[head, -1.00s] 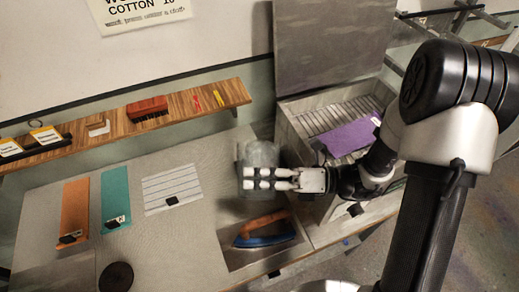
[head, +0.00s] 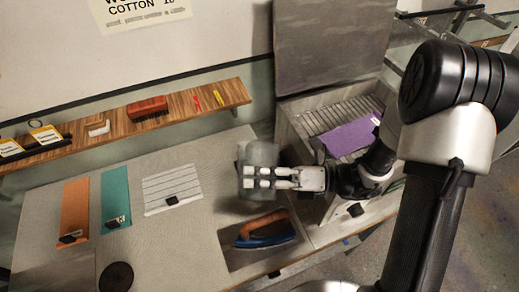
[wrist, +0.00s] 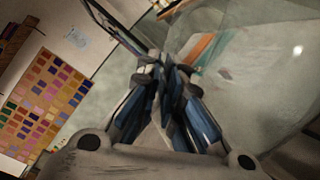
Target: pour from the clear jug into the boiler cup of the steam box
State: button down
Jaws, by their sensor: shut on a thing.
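The clear jug (head: 262,154) is a see-through grey vessel near the middle of the head view. My gripper (head: 258,177) is shut on it, with the fingers across its near side. In the wrist view the jug (wrist: 245,75) fills the right side, beside my gripper's fingers (wrist: 165,75). The jug looks tilted in the wrist view, but that camera may itself be rolled. The steam box (head: 298,130) stands right of the jug with its lid raised and a slatted rack inside. I cannot make out the boiler cup; my gripper and arm cover part of the box's near side.
A blue iron (head: 266,238) with an orange handle rests below the jug. A purple cloth (head: 347,138) lies on the rack. Orange (head: 76,207), teal (head: 115,196) and striped (head: 172,188) cloths lie left. A wooden shelf (head: 75,140) runs behind the table.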

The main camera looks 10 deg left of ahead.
jog(key=shift+w+a+r+m, duration=0.1)
jog(key=shift+w+m, duration=0.4)
dwell(2.6)
jog(key=s+n, duration=0.2)
jog(key=n, duration=0.1)
jog(key=s+n, duration=0.1)
jog(key=shift+s+d+r+b, duration=0.15)
jog(key=shift+d+r+b, duration=0.1)
jog(key=shift+b, duration=0.15)
jog(key=s+f+n+b, duration=0.5)
jog(key=f+n+b, duration=0.35)
jog(key=b, duration=0.35)
notch_tip(320, 180, up, 6)
jog(key=p, duration=0.6)
jog(key=shift+d+r, duration=0.15)
jog(key=shift+d, duration=0.2)
jog(key=shift+s+n, duration=0.1)
jog(key=shift+n, duration=0.15)
